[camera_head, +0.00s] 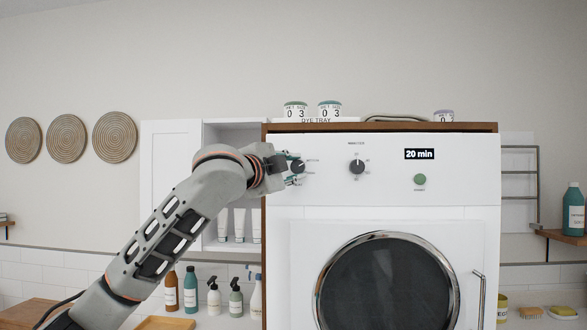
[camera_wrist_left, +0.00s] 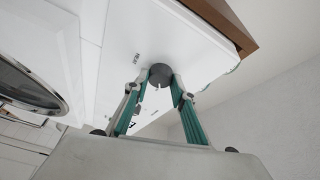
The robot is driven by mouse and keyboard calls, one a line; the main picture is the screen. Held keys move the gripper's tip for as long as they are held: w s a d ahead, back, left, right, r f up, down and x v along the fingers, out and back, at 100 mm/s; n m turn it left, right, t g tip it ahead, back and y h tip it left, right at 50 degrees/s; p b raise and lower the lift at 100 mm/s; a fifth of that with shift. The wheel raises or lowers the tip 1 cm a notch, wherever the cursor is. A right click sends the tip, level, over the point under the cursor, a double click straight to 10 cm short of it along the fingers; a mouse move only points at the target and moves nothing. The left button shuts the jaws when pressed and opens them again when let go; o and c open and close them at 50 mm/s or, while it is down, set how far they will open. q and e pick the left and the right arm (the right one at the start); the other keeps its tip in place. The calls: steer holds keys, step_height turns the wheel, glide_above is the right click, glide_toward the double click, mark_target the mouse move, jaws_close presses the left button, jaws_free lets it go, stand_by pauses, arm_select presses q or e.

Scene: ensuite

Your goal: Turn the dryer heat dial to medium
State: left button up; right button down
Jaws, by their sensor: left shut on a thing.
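The white dryer (camera_head: 460,185) stands at the centre right in the head view, with its control panel across the top. The dark left dial (camera_head: 298,167), which I take as the heat dial, has small labels around it, too small to read surely. My left gripper (camera_head: 292,169) reaches in from the left and is shut on this dial. In the left wrist view, the grey round dial (camera_wrist_left: 161,71) sits between the tips of the two green-padded fingers (camera_wrist_left: 157,86). The fingers partly hide its surroundings, and its pointer setting is unclear. My right gripper is not in view.
A second dial (camera_head: 357,167), a green button (camera_head: 420,179) and a "20 min" display (camera_head: 419,154) are farther right. The round door (camera_head: 387,285) is below. Jars (camera_head: 330,110) stand on top. Bottles (camera_head: 191,290) stand on the counter behind my arm.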

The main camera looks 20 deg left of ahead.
arm_select(q)
steer(key=o, duration=1.1)
steer(key=shift+s, duration=0.1)
steer(key=v, duration=1.1)
steer(key=shift+s, duration=0.4)
steer(key=shift+f, duration=0.15)
